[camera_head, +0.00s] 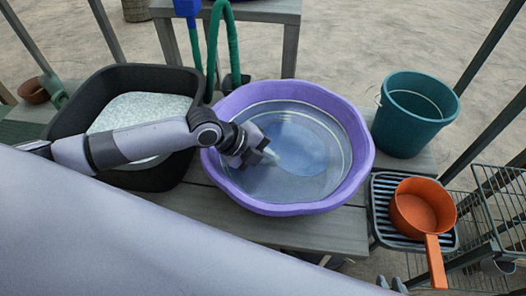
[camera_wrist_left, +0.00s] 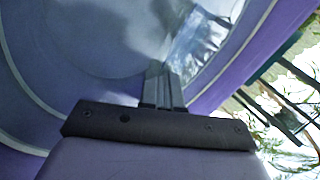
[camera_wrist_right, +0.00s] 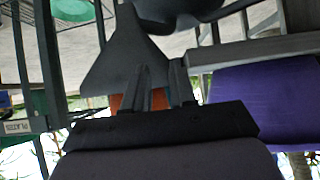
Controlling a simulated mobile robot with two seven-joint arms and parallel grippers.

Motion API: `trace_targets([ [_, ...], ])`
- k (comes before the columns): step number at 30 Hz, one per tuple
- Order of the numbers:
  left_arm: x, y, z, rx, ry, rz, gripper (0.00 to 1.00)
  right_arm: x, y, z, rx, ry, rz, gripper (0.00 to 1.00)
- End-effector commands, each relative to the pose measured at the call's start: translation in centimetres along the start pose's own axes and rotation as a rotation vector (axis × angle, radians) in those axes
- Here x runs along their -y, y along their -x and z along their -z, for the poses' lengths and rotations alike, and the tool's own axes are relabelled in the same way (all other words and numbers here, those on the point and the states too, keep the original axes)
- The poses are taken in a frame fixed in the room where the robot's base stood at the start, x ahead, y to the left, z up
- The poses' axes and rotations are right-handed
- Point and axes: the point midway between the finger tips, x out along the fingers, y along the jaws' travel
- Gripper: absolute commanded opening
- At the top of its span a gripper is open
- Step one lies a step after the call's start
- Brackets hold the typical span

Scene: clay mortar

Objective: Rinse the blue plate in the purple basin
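The purple basin (camera_head: 223,112) stands on the grey slatted table and holds clear water. The blue plate (camera_head: 303,150) is a pale blue disc within the basin, seen through the water. It also shows as a large pale disc in the left wrist view (camera_wrist_left: 90,45). My left gripper (camera_head: 268,154) reaches down into the basin from the left. Its fingers (camera_wrist_left: 162,72) are close together at the plate's edge and appear shut on it; the exact contact is blurred. My right gripper (camera_wrist_right: 158,82) is outside the head view. Its fingers stand apart with nothing between them.
A black tub (camera_head: 75,92) of pale granular material stands left of the basin. A teal bucket (camera_head: 405,125) stands right, and an orange pan (camera_head: 420,210) sits on a dark rack nearby. A green hose (camera_head: 233,50) and blue-handled tool rise behind the basin.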

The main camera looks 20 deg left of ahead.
Motion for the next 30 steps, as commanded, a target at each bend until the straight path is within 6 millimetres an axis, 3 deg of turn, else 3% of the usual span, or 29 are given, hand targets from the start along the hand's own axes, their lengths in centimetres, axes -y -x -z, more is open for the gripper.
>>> trace_targets([
  [13,-1.7,1.6,-1.6,0.004,0.008,-0.005,0.0,0.0,-0.1,-0.2,0.001,0.0,0.0,0.26],
  [30,-0.9,0.7,-0.5,-0.005,0.008,-0.004,0.0,0.0,0.0,0.0,0.001,0.0,0.0,0.26],
])
